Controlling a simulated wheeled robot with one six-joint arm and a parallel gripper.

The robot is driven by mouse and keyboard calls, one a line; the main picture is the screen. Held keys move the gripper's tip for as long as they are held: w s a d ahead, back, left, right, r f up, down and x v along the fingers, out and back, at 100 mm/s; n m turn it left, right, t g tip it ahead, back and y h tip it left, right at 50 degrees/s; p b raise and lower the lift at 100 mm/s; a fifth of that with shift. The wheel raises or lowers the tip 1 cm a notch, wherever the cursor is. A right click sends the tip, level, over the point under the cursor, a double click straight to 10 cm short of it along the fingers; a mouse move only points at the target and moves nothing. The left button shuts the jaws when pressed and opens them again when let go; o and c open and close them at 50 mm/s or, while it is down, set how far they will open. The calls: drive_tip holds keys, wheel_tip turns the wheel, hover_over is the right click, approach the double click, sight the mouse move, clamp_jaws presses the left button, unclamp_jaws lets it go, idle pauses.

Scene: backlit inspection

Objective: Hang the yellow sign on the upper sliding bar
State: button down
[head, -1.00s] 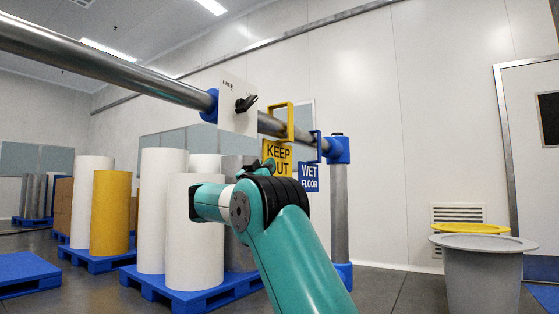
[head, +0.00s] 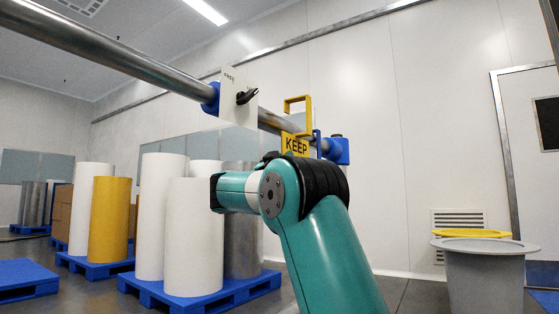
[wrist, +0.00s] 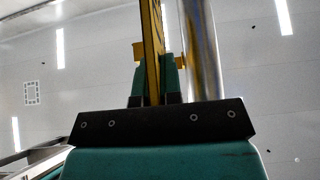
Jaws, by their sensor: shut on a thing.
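The yellow sign (head: 296,145) reads KEEP in the head view, with its lower part hidden behind my arm. Its open yellow hook frame rises above the steel bar (head: 160,80). I cannot tell whether the hook is around the bar or beside it. In the wrist view my gripper (wrist: 155,78) is shut on the yellow sign (wrist: 151,45), seen edge-on. The bar (wrist: 202,50) runs close to the right of it there. In the head view my gripper is hidden behind my arm.
A white plate marked FREE (head: 238,98) with a black lever sits on the bar, left of the sign. A blue sign (head: 318,144), mostly hidden, is just right of it, near the blue end bracket (head: 338,150). White rolls (head: 194,235) stand on pallets below.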

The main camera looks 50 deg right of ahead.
drive_tip(key=shift+s+d+b, duration=0.1)
drive_tip(key=shift+s+b, duration=0.7)
drive_tip(key=shift+s, duration=0.9)
